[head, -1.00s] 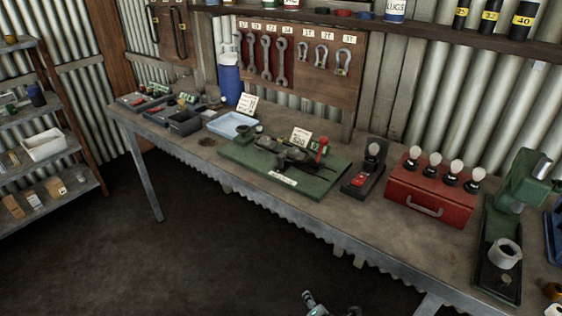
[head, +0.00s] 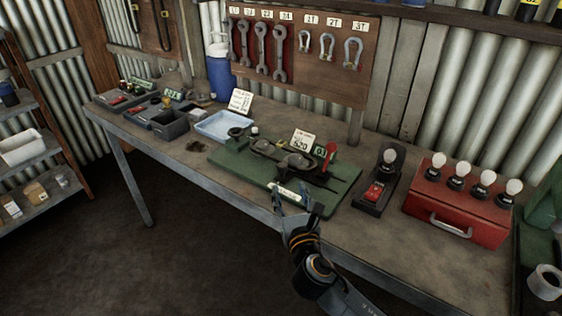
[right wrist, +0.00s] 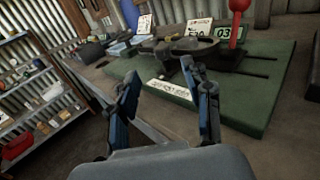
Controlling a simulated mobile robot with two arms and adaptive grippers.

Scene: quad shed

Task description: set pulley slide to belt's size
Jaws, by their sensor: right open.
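The pulley rig is a green base board (head: 228,166) on the bench, with dark round pulleys (head: 297,161) on a slide. A dark belt seems to lie around the pulleys, but its run is hard to make out. A red-knobbed lever (head: 330,155) stands at the right, beside a small green number display (head: 319,151). A white card (head: 302,142) behind seems to read 620. My right gripper (head: 294,200) is open and empty at the board's front edge. In the right wrist view, its open fingers (right wrist: 161,72) point at the board (right wrist: 250,92). My left gripper is not in view.
On the bench (head: 400,240), a black switch stand with a bulb (head: 378,190) and a red box with several bulbs (head: 455,212) stand right of the board. A blue tray (head: 218,126) and dark bins (head: 170,124) stand left. Wrenches and shackles hang behind.

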